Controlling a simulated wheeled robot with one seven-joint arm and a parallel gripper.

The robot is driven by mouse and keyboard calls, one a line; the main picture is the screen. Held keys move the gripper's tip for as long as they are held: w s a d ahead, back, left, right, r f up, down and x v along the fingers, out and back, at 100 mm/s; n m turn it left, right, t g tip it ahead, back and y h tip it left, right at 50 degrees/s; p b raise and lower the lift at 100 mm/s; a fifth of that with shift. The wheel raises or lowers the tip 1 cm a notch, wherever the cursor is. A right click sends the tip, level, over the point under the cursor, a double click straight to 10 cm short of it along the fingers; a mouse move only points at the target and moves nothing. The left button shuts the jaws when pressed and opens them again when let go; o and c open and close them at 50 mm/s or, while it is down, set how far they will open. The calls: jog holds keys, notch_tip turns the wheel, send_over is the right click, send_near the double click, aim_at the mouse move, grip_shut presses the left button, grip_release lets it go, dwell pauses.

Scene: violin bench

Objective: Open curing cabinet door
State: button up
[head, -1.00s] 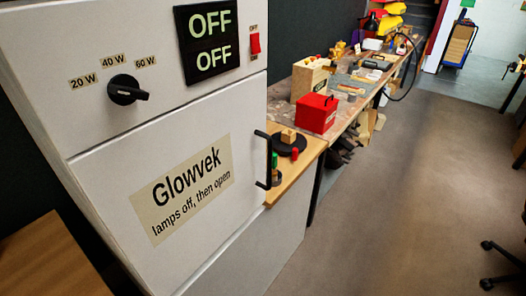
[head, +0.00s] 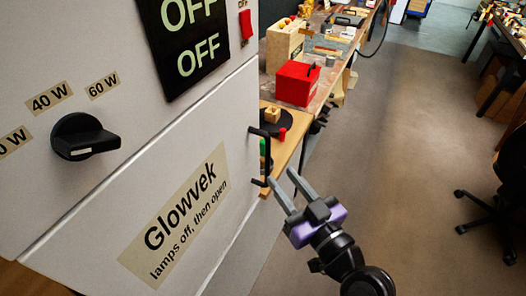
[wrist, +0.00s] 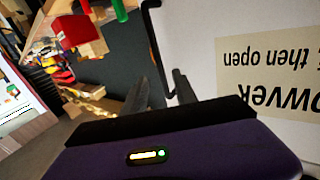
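The white curing cabinet door (head: 140,235) carries the label "Glowvek, lamps off, then open" and appears shut. Its black bar handle (head: 266,155) is at the door's right edge; it also shows in the wrist view (wrist: 157,50). My gripper (head: 281,178) is open and empty, its two grey fingers pointing at the handle's lower end. In the wrist view, the handle's end appears between the fingertips (wrist: 160,85); I cannot tell whether they touch it. The display (head: 195,50) reads OFF twice.
A black knob (head: 82,137) and a red switch (head: 246,24) are on the panel above the door. A wooden bench with a red box (head: 298,83) and a wooden box (head: 287,40) stands behind the handle. The floor at right is open, with a black chair (head: 505,185).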

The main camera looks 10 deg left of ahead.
aim_at(269, 162)
jog(key=shift+p+x, duration=1.1)
jog(key=shift+x, duration=2.8)
jog(key=shift+f, duration=0.1)
grip_shut()
